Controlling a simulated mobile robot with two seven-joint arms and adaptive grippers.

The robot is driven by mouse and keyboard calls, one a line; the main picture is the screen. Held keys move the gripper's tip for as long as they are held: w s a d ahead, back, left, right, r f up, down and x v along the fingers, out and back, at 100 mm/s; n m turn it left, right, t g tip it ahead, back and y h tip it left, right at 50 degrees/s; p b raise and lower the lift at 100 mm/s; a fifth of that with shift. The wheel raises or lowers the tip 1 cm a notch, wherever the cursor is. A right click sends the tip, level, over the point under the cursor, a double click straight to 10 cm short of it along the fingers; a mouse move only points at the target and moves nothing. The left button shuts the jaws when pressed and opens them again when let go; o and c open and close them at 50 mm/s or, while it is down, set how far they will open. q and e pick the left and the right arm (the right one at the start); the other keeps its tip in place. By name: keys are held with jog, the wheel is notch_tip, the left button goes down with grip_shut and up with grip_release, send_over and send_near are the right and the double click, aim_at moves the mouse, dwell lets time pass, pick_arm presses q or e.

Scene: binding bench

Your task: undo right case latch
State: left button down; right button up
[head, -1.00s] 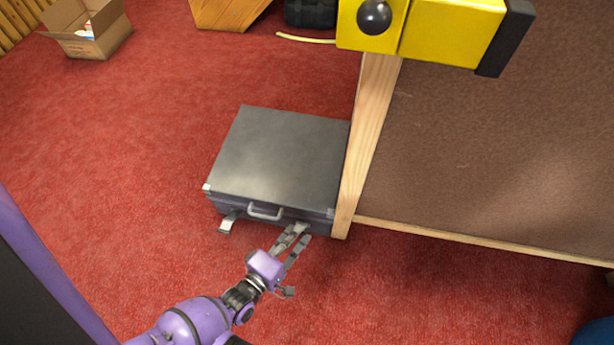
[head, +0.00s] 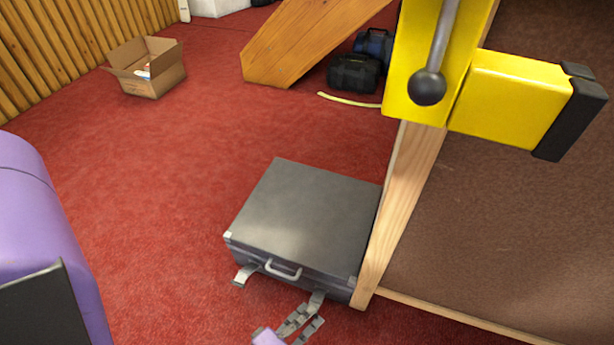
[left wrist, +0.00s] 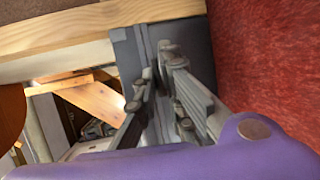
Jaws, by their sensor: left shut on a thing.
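The dark grey case (head: 305,215) lies flat and closed on the red carpet, with its handle (head: 283,270) on the front side. Its left latch (head: 243,275) sticks out from the front. The right latch (head: 317,297) is at the front right, partly hidden by my fingers. My left gripper (head: 309,314) reaches it from below in the picture and is shut on it. In the left wrist view the fingers (left wrist: 160,75) lie against the case's grey side (left wrist: 128,55); the latch between them is hard to make out. My right gripper is out of view.
A wooden bench leg (head: 398,215) stands close against the case's right side. A yellow clamp (head: 510,95) is above it. An open cardboard box (head: 150,75) and dark bags (head: 353,73) are farther back. Carpet left of the case is clear.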

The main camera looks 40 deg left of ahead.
pick_arm(q)
jog(key=shift+a+f, duration=0.15)
jog(key=shift+f, duration=0.25)
jog(key=c, duration=2.2)
grip_release()
jog(key=shift+o, duration=0.2)
jog(key=shift+s, duration=0.2)
jog(key=v, duration=1.1)
jog(key=shift+s+r, duration=0.25)
jog(key=shift+s, duration=0.05)
